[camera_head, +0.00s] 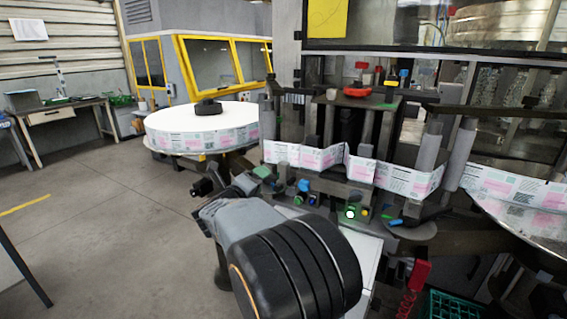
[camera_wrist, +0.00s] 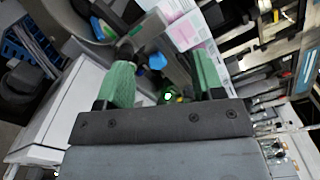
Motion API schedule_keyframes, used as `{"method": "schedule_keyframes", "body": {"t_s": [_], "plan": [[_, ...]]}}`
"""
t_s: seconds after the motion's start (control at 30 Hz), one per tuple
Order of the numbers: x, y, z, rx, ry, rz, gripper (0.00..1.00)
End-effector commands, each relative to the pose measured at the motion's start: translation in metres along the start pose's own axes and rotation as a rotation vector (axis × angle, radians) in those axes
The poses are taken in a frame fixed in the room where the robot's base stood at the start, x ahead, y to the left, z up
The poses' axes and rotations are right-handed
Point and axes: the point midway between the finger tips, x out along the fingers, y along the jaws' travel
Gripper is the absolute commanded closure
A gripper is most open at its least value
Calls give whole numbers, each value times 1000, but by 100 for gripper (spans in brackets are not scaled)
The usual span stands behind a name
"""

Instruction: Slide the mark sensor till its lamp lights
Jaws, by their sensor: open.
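My gripper (camera_wrist: 163,62) is open, its two green fingers apart with nothing held between them. In the head view, green finger pads (camera_head: 262,172) show in front of the label web. A small green-ringed lamp (camera_head: 350,213) glows bright white on the machine front, beside a yellow part. In the wrist view a bright spot with green around it (camera_wrist: 168,96) shows low between the fingers, partly hidden by the gripper body. The label web (camera_head: 320,158) runs across the machine above. I cannot tell for sure which small part is the mark sensor.
A large label reel (camera_head: 200,130) lies flat at the left, and another (camera_head: 520,205) at the right. Blue and black knobs (camera_head: 304,187) sit near my gripper. A blue part (camera_head: 396,222) lies right of the lamp. Open floor (camera_head: 90,225) is at the left.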

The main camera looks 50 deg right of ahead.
Motion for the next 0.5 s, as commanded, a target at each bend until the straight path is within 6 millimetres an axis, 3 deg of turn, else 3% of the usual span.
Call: {"method": "schedule_keyframes", "body": {"t_s": [0.2, 0.33, 0.5], "plan": [[0, 0, -2, 590, 5, -8, 38], [0, 0, -3, 846, 5, -12, 38], [0, 0, -3, 1048, 3, -15, 38]]}}
